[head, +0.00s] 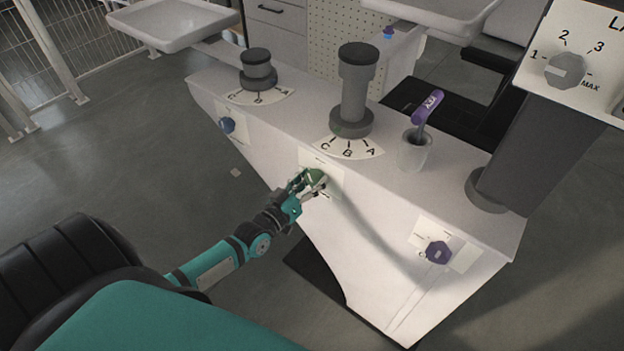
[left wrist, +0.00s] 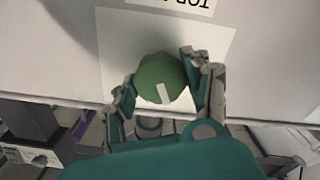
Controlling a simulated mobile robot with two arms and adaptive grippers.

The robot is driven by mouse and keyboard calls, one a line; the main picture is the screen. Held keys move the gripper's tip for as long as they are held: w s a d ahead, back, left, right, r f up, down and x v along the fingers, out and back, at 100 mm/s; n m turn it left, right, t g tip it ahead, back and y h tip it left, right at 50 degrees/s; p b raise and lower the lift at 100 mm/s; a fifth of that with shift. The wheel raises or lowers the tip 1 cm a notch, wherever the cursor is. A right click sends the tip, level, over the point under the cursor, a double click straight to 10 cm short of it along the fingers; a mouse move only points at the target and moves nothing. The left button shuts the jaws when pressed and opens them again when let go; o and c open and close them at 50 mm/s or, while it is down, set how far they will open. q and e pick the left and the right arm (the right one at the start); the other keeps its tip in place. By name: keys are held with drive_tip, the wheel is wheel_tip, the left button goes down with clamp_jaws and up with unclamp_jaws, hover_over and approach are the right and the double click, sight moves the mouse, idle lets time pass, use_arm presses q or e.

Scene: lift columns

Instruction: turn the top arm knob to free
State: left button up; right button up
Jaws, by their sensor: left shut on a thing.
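The green knob (head: 314,175) sits on a pale label plate on the sloped front face of the white console, below the middle A-B-C scale. In the left wrist view, the green knob (left wrist: 158,76) is faceted, with a white pointer mark toward the bottom of the picture. A partly cut-off upside-down label shows beyond it. My left gripper (head: 307,183) is shut on the green knob. In the left wrist view its fingers (left wrist: 157,82) lie on either side of the knob. My right gripper is not in view.
Dark columns (head: 355,85) rise behind. A cup (head: 413,150) holds a purple-handled item. A numbered dial (head: 566,70) is at upper right. Floor at left is clear.

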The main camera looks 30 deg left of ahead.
use_arm(q)
drive_tip(key=n, duration=0.3)
drive_tip(key=shift+n, duration=0.4)
drive_tip(key=n, duration=0.2)
drive_tip(key=shift+n, duration=0.4)
drive_tip(key=n, duration=0.2)
drive_tip(key=shift+n+b, duration=0.3)
drive_tip(key=shift+b, duration=0.05)
drive_tip(key=shift+n+b, duration=0.45)
drive_tip(key=shift+n, duration=1.45)
drive_tip(key=o, duration=1.2)
drive_tip(key=shift+s, duration=0.15)
drive_tip(key=s, duration=0.7)
drive_tip(key=s+a, duration=0.1)
drive_tip(key=s, duration=0.3)
drive_tip(key=shift+s, duration=0.35)
